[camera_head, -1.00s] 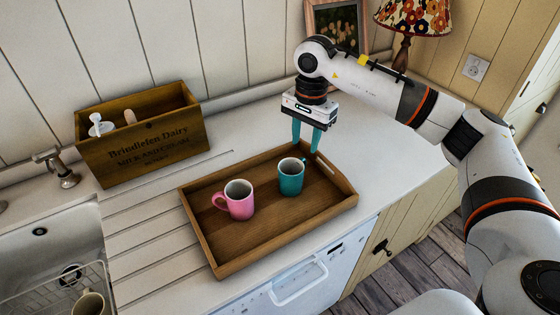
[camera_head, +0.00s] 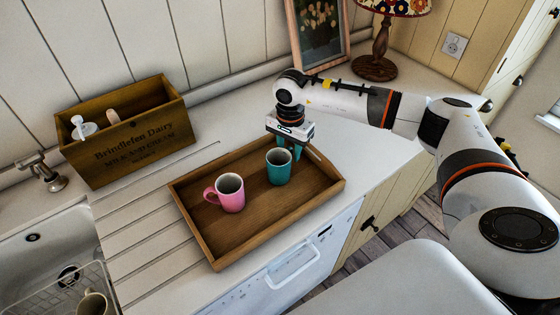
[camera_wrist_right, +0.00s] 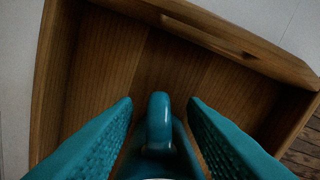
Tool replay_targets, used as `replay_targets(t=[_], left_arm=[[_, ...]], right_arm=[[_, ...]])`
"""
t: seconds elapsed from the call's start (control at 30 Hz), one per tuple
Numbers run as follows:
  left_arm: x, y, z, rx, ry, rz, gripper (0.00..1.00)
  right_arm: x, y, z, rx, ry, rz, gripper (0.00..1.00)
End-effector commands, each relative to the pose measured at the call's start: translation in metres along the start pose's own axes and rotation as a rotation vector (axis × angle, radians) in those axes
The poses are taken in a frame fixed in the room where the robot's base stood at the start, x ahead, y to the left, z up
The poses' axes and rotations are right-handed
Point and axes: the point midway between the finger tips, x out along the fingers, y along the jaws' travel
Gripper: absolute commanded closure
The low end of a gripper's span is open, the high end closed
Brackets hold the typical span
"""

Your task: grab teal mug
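The teal mug (camera_head: 279,168) stands upright in the wooden tray (camera_head: 237,249), right of the pink mug (camera_head: 229,194). My right gripper (camera_head: 291,150) is lowered behind the teal mug, its fingers partly hidden by it. In the right wrist view, the teal mug's handle (camera_wrist_right: 159,122) stands between the two teal fingers of the right gripper (camera_wrist_right: 160,112). A gap shows on each side of the handle, so the gripper is open and not holding it. My left gripper is not in view.
A wooden dairy crate (camera_head: 131,135) with a white-topped item stands at the back left. A sink with a rack (camera_head: 85,285) is at lower left. A framed picture (camera_head: 318,35) and a lamp (camera_head: 379,50) stand behind my right arm. The counter right of the tray is clear.

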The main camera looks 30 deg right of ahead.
Motion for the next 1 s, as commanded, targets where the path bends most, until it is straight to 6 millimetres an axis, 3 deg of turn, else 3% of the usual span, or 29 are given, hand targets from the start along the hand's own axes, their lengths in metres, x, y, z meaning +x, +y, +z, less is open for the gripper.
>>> replay_targets(t=[0.17,0.4,0.63,1.0], left_arm=[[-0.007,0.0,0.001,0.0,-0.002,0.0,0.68],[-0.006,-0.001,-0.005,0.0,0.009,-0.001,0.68],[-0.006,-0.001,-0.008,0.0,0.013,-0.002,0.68],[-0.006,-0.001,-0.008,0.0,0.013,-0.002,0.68]], right_arm=[[0.017,0.0,-0.001,0.0,0.001,0.0,0.62],[0.019,0.001,0.0,0.0,0.0,0.002,0.63],[0.018,0.001,0.0,0.0,0.0,0.001,1.0],[0.017,0.001,0.0,0.0,0.001,0.003,1.0]])
